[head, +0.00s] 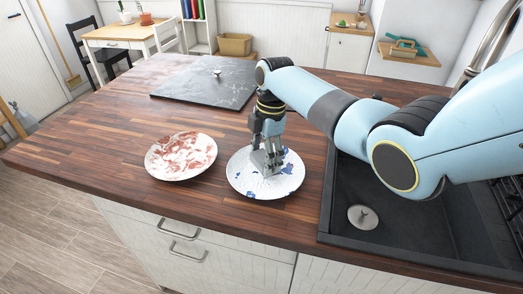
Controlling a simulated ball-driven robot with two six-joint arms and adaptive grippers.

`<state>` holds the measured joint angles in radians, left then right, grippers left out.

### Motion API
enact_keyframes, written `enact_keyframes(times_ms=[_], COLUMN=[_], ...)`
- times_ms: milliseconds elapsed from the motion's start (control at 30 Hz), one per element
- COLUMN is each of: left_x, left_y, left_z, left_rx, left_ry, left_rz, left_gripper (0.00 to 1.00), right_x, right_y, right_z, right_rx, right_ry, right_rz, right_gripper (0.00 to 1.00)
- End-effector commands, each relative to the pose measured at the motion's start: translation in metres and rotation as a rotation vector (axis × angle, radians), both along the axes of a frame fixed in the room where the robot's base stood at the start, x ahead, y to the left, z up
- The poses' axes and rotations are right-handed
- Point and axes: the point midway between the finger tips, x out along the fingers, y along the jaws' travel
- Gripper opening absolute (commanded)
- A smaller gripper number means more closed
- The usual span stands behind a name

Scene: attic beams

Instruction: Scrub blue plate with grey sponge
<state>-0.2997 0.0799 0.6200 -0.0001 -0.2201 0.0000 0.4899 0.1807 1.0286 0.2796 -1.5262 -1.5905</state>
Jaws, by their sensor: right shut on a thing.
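The plate with blue patches (287,184) is white and lies flat on the wooden counter, near its front edge. My right gripper (268,166) reaches down over the middle of this plate. It is shut on the grey sponge (259,158), which is small and hard to tell apart from the grey fingers. The sponge is low over the plate; I cannot tell for sure whether it touches the surface. My fingers and forearm hide part of the plate's middle and far rim. My left gripper is not in view.
A second plate with red patches (181,157) lies to the left on the counter (110,125). A dark slab (195,85) with a small knob is farther back. A dark sink (345,235) is at the right. Free counter lies at the left.

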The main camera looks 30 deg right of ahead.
Motion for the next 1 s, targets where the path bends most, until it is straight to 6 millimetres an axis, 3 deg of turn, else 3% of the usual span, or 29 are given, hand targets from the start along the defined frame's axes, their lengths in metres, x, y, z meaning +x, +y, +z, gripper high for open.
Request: enact_keyframes(times_ms=[33,367,633,1000], left_x=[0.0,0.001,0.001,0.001], left_y=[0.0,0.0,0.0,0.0], left_z=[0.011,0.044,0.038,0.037], left_rx=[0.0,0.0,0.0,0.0], left_ry=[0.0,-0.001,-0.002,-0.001], left_rz=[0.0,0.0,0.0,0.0], left_gripper=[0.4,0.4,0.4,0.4], right_x=[-0.006,-0.037,-0.058,-0.059], right_y=[-0.001,-0.004,-0.007,-0.006], right_z=[0.005,0.004,-0.002,-0.003], right_rx=[-0.001,0.0,0.0,0.001], right_ry=[0.002,0.002,0.003,0.004], right_rz=[0.0,0.0,0.001,0.0], right_gripper=[0.43,0.43,0.43,0.43])
